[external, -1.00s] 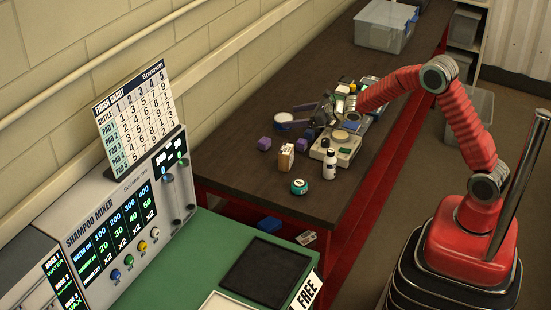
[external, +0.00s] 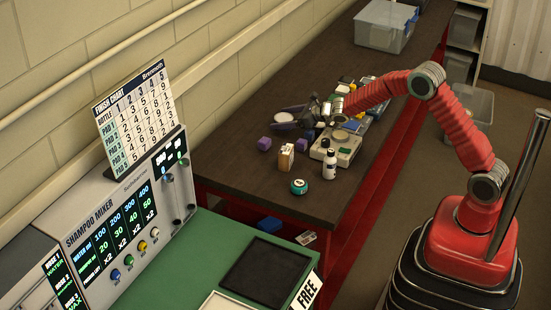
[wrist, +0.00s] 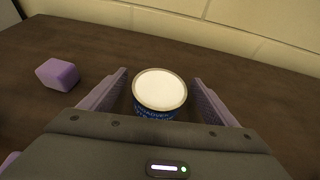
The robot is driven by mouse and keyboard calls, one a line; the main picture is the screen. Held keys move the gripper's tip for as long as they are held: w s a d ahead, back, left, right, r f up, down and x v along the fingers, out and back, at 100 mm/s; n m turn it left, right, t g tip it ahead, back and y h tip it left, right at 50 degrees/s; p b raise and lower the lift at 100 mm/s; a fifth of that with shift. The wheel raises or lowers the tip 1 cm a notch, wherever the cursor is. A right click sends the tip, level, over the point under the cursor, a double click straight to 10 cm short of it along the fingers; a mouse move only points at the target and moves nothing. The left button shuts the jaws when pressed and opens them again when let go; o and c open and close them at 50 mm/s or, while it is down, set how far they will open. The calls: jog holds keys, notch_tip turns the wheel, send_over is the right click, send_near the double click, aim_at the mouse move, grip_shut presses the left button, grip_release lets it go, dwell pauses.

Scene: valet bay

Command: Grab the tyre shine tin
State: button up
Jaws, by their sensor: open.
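A round tin (wrist: 160,90) with a white top and a blue label stands upright on the dark bench. Its lettering seems to read tyre shine, but the label is partly cut off by my gripper body. My gripper (wrist: 160,76) is open in the wrist view, with one purple-grey finger on each side of the tin.
A purple block (wrist: 58,74) lies left of the tin; it also shows in the external view (external: 264,144). A wooden block (external: 287,157), a white bottle (external: 330,165), a teal tin (external: 299,187) and a beige device (external: 346,147) stand nearer the front. The wall is close behind.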

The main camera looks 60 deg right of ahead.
aim_at(282, 119)
jog(key=shift+w, duration=0.1)
dwell(0.5)
jog(key=c, duration=1.3)
jog(key=shift+r, duration=0.1)
notch_tip(282, 119, up, 10)
jog(key=shift+f, duration=0.1)
dwell(0.4)
